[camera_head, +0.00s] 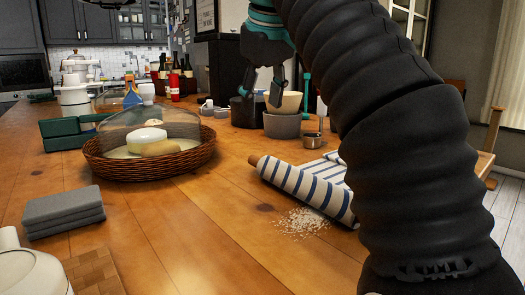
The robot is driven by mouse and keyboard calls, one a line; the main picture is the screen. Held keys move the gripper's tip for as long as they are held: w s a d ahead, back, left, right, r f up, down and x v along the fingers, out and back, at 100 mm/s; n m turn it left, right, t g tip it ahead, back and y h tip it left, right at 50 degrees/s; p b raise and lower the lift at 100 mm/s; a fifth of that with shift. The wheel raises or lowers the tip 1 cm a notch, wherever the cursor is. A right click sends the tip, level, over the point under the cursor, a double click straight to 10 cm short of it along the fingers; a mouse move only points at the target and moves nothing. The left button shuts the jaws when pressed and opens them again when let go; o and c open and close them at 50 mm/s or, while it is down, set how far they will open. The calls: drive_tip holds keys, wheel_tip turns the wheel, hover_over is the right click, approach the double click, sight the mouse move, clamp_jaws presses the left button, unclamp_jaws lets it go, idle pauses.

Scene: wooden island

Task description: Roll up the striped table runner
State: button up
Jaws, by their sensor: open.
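The striped table runner (301,187), white with blue stripes, lies on the wooden island. Its near part is rolled around a wooden rod, whose end (254,160) sticks out at the left. A flatter striped part (331,166) shows behind the roll. My arm hides the runner's right side. My gripper (262,97) is open, above and behind the runner, in front of the dark containers. It is apart from the runner and holds nothing that I can see.
White crumbs (303,221) lie in front of the roll. A wicker tray (150,168) with a clear dome stands at left. Folded grey cloths (63,212) lie near the left edge. Bowls (282,124) and a small metal cup (312,140) stand behind the runner. The middle front is clear.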

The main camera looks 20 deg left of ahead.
sight(256, 157)
drive_tip(key=x, duration=1.3)
drive_tip(key=shift+a+f, duration=0.15)
drive_tip(key=c, duration=0.9)
